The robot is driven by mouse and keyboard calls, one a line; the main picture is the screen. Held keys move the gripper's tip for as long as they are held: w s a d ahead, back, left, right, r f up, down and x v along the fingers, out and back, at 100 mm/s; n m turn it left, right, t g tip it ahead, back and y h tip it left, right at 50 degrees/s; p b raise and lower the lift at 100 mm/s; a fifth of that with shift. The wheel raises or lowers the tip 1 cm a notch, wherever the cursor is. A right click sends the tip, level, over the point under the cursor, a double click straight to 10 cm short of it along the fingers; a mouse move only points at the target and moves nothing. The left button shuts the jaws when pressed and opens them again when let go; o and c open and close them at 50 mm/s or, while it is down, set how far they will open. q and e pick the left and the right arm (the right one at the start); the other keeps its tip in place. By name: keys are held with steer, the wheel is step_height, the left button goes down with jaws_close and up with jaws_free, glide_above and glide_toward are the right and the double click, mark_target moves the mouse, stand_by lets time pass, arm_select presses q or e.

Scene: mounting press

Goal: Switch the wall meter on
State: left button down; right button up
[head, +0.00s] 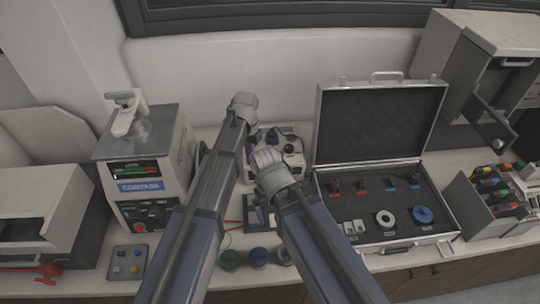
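No meter hangs on the visible wall. A light-coloured device with dark knobs (291,149) stands at the back of the bench, partly hidden by my arms; I cannot tell whether it is the wall meter or whether it is on. My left gripper (243,103) is at the back left of this device, near the wall. My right gripper (268,160) is in front of the device and overlaps it in the head view; contact cannot be told. The fingers of both are too hidden or small to show open or shut.
A grey press-like machine (145,160) stands left, with a small button box (127,262) before it. An open case (385,238) with parts lies right. Dark and green round pots (258,257) stand at the front. A rack of coloured items (490,205) is far right.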

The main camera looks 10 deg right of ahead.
arm_select(q)
steer(key=shift+f+b, duration=0.4)
steer(key=shift+f, duration=0.05)
steer(key=shift+r, duration=0.2)
step_height(320, 180, up, 7)
steer(key=p, duration=0.7)
steer(key=shift+f, duration=0.1)
steer(key=s+a+f+n+b, duration=0.1)
steer(key=s+a+f+b, duration=0.2)
steer(key=s, duration=0.8)
steer(key=s+a+f+n+y+b, duration=0.1)
steer(key=s+a+f+b, duration=0.2)
steer(key=s, duration=0.9)
steer(key=shift+f, duration=0.15)
